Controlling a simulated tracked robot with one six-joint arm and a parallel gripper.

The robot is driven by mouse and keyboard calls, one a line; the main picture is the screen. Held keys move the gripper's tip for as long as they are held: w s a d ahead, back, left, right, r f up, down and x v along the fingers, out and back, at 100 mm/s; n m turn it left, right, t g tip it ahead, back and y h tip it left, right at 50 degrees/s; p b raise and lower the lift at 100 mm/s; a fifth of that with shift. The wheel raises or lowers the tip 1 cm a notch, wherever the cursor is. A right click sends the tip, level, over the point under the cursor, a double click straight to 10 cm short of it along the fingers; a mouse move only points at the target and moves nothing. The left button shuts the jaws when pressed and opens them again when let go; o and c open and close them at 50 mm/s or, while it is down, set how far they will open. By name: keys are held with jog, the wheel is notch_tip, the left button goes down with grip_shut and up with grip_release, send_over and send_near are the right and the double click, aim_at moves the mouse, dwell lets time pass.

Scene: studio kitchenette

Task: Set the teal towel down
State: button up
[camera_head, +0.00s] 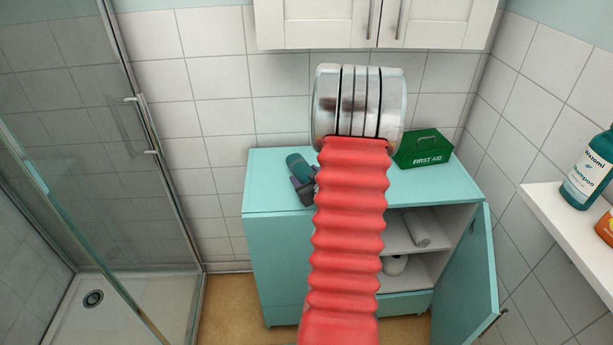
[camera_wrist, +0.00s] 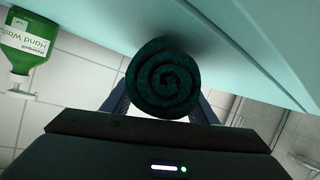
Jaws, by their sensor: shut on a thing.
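The teal towel (camera_wrist: 163,80) is rolled up, and its dark spiral end faces the wrist camera. My gripper (camera_wrist: 162,103) has a finger on each side of the roll and is shut on it. In the head view the towel (camera_head: 301,168) and the dark gripper (camera_head: 304,190) show over the left part of the teal cabinet's top (camera_head: 268,170), partly hidden by my red arm. In the wrist view the towel is right by the teal surface, with a dark shadow beside it. I cannot tell whether they touch.
A green first aid box (camera_head: 424,149) stands on the cabinet top at the right. The cabinet door (camera_head: 468,275) hangs open. A green hand wash bottle (camera_wrist: 30,42) shows inverted in the wrist view. A glass shower screen (camera_head: 75,170) is at left; a shelf (camera_head: 575,225) is at right.

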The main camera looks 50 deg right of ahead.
jog(key=shift+f, duration=0.1)
jog(key=o, duration=1.1)
jog(key=v, duration=1.2)
jog(key=shift+w, duration=0.1)
dwell(0.4)
